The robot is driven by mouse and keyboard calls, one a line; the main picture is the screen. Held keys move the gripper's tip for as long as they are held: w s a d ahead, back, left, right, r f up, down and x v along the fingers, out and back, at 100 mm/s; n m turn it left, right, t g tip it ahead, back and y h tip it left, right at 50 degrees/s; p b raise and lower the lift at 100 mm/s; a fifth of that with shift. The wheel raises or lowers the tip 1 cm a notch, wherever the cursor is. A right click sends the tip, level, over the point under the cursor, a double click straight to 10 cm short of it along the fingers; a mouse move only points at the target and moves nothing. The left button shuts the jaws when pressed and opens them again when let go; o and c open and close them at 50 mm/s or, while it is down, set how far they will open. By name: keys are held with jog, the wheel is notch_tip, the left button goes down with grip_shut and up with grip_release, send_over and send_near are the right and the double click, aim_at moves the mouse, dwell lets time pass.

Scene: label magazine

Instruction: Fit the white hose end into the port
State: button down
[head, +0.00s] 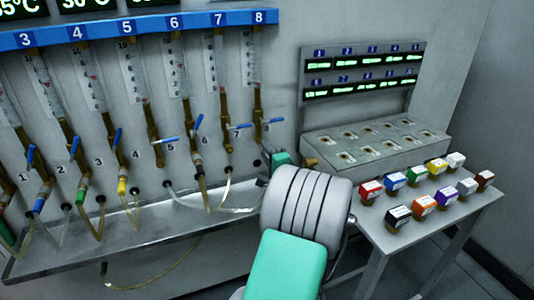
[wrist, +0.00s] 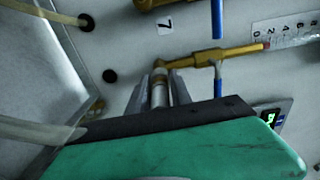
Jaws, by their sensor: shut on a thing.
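In the wrist view my gripper (wrist: 160,82) is shut on a pale cylindrical piece, the white hose end (wrist: 157,95). Its tip faces the brass fitting (wrist: 205,57) with a blue handle, just beyond the fingertips. The tip and the fitting's elbow overlap in the picture; I cannot tell whether they touch or are joined. A pale hose (wrist: 35,130) runs in from the left and passes behind my green gripper body. In the head view my arm covers most of the gripper, and the hose end is hidden. The pipe under number 8 (head: 257,95) stands just above it.
Several brass pipes hang under the blue numbered rail (head: 130,29), with blue valve handles and hoses close together. A metal ledge (head: 120,235) runs below them. On the right, a side table (head: 390,233) holds several coloured blocks (head: 420,203) before a slotted grey box (head: 375,140).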

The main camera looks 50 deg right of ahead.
jog(key=shift+w+d, duration=0.25)
jog(key=shift+w, duration=0.25)
jog(key=c, duration=1.1)
grip_release()
jog(key=shift+s, duration=0.1)
jog(key=v, duration=0.7)
jog(key=shift+s+a+b, duration=0.25)
jog(key=shift+b, duration=0.1)
